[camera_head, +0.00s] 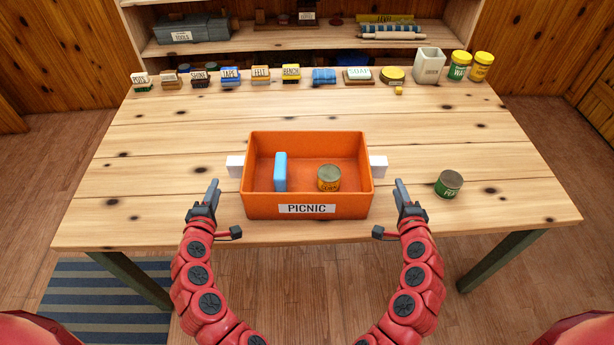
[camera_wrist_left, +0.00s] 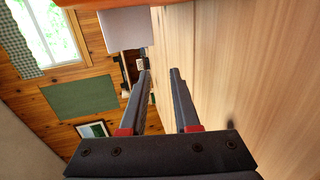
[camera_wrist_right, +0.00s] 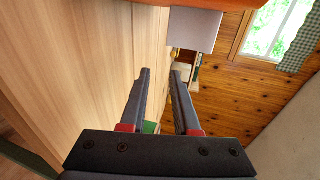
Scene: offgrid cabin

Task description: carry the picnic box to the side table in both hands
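The orange picnic box (camera_head: 306,207) stands upright near the front edge of the wooden table (camera_head: 150,190). It has a white left handle (camera_head: 235,167) and a white right handle (camera_head: 379,167). A blue block (camera_head: 280,171) and a yellow can (camera_head: 328,179) are inside it. My left gripper (camera_head: 213,190) is open and empty, just in front of and left of the left handle, which shows in the left wrist view (camera_wrist_left: 123,29). My right gripper (camera_head: 401,191) is open and empty near the right handle, visible in the right wrist view (camera_wrist_right: 195,29). No separate side table is identifiable.
A green can (camera_head: 449,184) stands right of the box. Several labelled blocks line the back edge, with a white container (camera_head: 429,66) and yellow-green cans (camera_head: 482,67) at the back right. A shelf (camera_head: 280,38) stands behind. The table's left part is clear.

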